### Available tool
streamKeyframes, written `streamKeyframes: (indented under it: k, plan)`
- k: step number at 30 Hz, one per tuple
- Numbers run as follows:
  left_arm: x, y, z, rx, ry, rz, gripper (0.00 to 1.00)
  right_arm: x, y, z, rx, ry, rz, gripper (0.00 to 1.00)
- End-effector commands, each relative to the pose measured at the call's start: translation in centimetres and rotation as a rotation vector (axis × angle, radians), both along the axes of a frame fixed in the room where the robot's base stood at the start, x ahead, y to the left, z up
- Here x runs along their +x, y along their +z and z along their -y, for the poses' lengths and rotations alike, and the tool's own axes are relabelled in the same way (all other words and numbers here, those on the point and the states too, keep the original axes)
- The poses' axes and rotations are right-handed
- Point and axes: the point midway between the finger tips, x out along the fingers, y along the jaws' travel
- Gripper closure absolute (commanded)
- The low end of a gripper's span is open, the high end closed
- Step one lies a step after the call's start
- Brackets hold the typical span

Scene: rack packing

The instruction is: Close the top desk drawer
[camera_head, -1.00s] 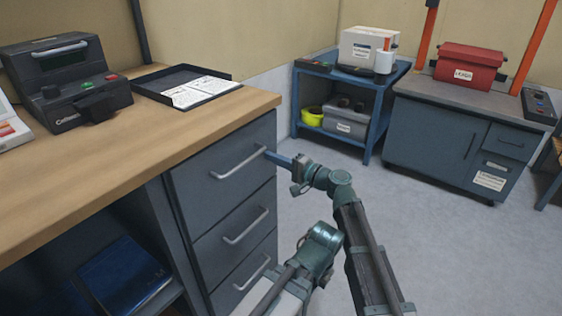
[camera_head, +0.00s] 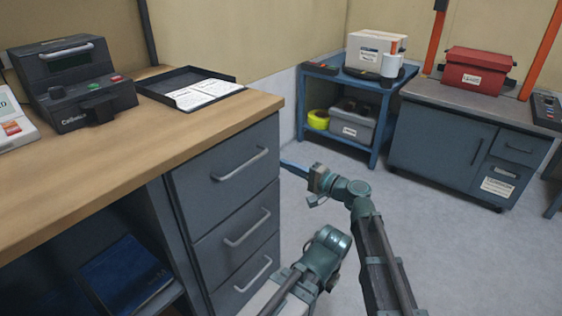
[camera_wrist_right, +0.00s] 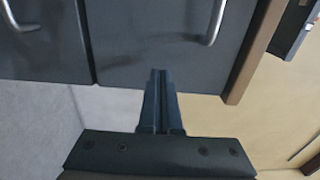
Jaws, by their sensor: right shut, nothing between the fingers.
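The top desk drawer (camera_head: 222,170) is a dark grey front with a silver bar handle (camera_head: 240,164), just under the wooden desktop. Its front looks flush with the drawers below it. In the right wrist view the top drawer (camera_wrist_right: 160,40) is beside the desktop's brown edge. My right gripper (camera_head: 290,167) is shut and empty, just right of the drawer's right edge. In the right wrist view its fingertips (camera_wrist_right: 159,75) overlap the drawer's near edge; I cannot tell whether they touch. My left gripper is not in view.
The desktop (camera_head: 150,130) holds a dark device (camera_head: 85,95) and a black tray (camera_head: 160,84) with papers. Two more drawers (camera_head: 235,228) are below. A blue shelf cart (camera_head: 378,110) and a grey cabinet (camera_head: 435,150) stand behind. Floor right of the desk is clear.

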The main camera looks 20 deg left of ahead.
Motion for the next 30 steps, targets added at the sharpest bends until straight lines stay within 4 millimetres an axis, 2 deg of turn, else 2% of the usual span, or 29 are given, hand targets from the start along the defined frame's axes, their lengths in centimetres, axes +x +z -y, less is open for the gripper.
streamKeyframes:
  k: [1,6,12,23,26,29,30]
  plan:
    - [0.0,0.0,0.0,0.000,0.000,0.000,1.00,-0.7,0.0,1.5,0.000,-0.005,0.000,1.00]
    - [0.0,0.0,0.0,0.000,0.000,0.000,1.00,-1.9,-0.1,4.9,-0.001,-0.004,0.001,1.00]
    - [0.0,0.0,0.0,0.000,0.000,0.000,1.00,-2.8,-0.1,7.5,-0.002,-0.003,0.000,1.00]
    - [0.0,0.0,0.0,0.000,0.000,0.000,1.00,-3.3,-0.3,8.7,-0.010,0.000,0.002,1.00]
    - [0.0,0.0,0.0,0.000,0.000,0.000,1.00,-4.0,-1.6,9.1,-0.077,0.012,0.011,1.00]
    - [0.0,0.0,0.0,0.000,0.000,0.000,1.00,-5.6,-4.7,10.4,-0.234,0.039,0.027,1.00]
    - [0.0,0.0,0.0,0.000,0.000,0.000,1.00,-6.4,-6.4,11.3,-0.320,0.053,0.031,1.00]
